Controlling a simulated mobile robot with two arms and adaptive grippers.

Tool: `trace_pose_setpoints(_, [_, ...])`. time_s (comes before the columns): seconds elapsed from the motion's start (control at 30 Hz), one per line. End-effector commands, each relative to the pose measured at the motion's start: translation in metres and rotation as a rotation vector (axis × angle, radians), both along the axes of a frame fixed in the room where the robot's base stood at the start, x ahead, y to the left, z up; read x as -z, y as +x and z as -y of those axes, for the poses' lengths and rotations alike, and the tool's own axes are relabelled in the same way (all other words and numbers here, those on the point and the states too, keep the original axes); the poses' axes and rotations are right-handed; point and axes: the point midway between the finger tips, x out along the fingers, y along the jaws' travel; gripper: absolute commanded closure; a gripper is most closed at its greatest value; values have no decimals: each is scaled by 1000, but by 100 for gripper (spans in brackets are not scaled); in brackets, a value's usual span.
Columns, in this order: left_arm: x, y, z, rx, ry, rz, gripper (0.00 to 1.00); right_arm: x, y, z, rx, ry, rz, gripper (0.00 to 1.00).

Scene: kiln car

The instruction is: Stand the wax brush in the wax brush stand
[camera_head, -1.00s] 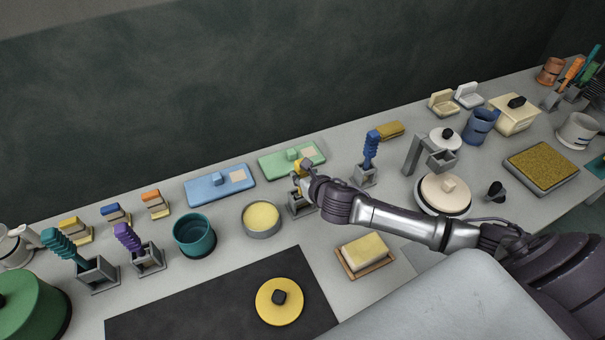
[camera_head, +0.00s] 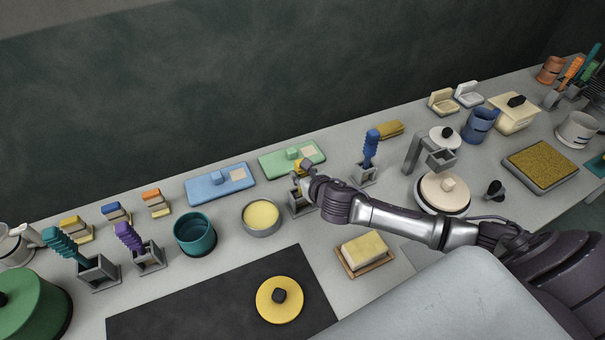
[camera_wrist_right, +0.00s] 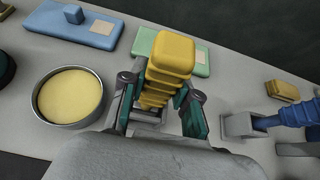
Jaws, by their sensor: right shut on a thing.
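The wax brush shows its yellow ribbed handle (camera_wrist_right: 170,60) in the right wrist view, between the fingers of my right gripper (camera_wrist_right: 160,108). My right gripper (camera_head: 306,180) is shut on it. In the head view a bit of the yellow handle (camera_head: 304,164) shows above the gripper. The grey stand (camera_head: 297,200) is directly below, partly hidden by the gripper. The brush looks upright over or in this stand; its lower end is hidden, so I cannot tell how deep it sits. My left gripper is not in view.
A round tin of yellow wax (camera_head: 261,216) is left of the stand. A green tray (camera_head: 291,159) lies behind it. A blue brush in another stand (camera_head: 366,174) is to the right. A yellow block on a board (camera_head: 365,253) lies in front.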

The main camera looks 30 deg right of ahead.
Motion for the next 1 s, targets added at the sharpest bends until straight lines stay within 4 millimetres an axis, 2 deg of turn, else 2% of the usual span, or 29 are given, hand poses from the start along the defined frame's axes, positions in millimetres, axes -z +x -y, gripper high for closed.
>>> trace_pose_setpoints(0.87, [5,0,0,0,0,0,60,8,0,0,0,0,1,100])
trace_pose_setpoints(0.9, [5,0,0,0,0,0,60,8,0,0,0,0,1,68])
trace_pose_setpoints(1.0, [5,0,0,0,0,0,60,8,0,0,0,0,1,51])
